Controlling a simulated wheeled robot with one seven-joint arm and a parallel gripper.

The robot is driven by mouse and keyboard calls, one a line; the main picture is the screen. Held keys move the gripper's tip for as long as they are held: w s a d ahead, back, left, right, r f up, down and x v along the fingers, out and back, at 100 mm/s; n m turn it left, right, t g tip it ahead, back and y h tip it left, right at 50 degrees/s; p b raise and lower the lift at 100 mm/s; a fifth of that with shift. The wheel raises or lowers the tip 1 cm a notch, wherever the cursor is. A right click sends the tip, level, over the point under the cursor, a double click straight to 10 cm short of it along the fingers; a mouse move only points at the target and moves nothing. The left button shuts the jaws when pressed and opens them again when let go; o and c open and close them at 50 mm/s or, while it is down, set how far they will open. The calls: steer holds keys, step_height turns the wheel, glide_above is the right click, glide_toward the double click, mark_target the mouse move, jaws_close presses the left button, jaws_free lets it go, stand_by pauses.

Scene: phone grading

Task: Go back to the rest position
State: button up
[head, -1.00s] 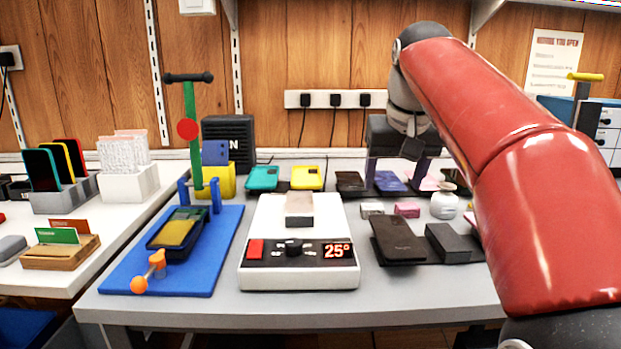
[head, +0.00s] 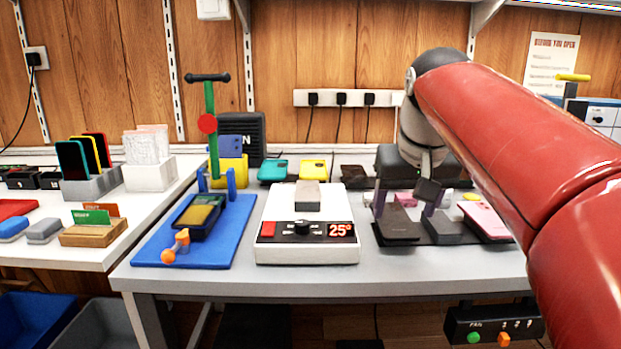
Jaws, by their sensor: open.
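My gripper (head: 406,206) hangs at the end of my red arm, over the right part of the grey workbench (head: 330,281). Its two fingers point down and stand apart, with nothing held between them. In the picture, they overlap the dark phone (head: 396,224) and dark block (head: 441,228) on the bench. I cannot tell the exact height of the fingertips above these. My arm hides part of the bench's right side.
A white heating plate (head: 270,215) showing 25° stands mid-bench. Left of it is a blue mat (head: 228,245) with a phone in a holder and a green-posted press (head: 211,150). A pink phone (head: 486,220) lies at right. A control box (head: 492,325) hangs below the bench edge.

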steer(key=s+f+t+p, duration=0.1)
steer(key=s+f, duration=1.7)
steer(key=f, duration=0.1)
steer(key=shift+s+d+f+p, duration=0.25)
steer(key=shift+s+f+p, duration=0.05)
steer(key=shift+f+p, duration=0.1)
steer(key=shift+o, duration=0.4)
